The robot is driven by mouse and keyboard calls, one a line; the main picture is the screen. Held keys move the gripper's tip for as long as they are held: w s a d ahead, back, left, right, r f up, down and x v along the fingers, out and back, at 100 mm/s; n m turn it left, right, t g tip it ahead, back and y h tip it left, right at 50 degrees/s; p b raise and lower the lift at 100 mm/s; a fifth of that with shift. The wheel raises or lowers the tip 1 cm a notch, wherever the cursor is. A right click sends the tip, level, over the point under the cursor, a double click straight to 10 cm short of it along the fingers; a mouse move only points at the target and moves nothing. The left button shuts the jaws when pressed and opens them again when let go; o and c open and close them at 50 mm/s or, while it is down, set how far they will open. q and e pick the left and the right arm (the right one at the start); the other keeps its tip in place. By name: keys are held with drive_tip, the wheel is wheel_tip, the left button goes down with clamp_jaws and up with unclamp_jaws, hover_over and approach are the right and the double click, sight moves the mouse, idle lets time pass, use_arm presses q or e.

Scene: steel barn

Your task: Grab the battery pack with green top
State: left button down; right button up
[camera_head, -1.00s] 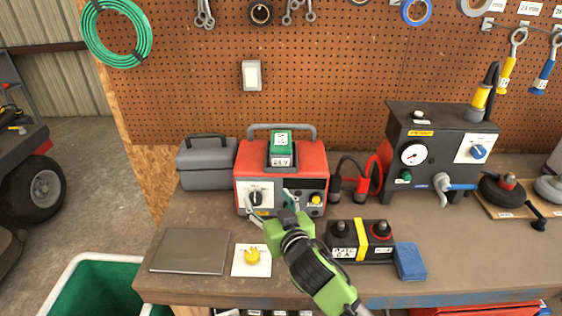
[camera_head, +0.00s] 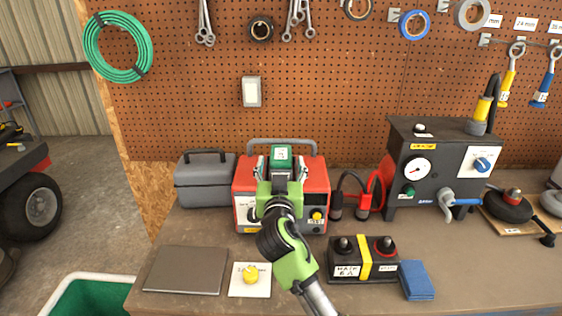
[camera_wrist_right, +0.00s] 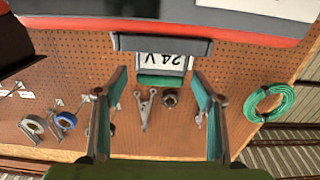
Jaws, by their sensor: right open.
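The battery pack with the green top (camera_head: 281,153) stands in the top of the red charger box (camera_head: 318,176) on the bench. In the right wrist view, which is upside down, the battery pack (camera_wrist_right: 161,80) shows its green top and white "24 V" label. My right gripper (camera_head: 281,168) is open, one finger at each side of the battery pack. The right wrist view shows gaps between the fingers and the pack. My left gripper is not in view.
A grey case (camera_head: 204,187) stands left of the charger. Black and red cable clamps (camera_head: 363,205) and a dark tester box (camera_head: 425,155) stand right.

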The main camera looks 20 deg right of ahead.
sight(281, 153)
drive_tip(key=shift+w+d+r, duration=0.1)
drive_tip(key=shift+w, duration=0.35)
drive_tip(key=shift+p+x, duration=1.1)
drive_tip(key=shift+x, duration=1.2)
drive_tip(key=c, duration=1.8)
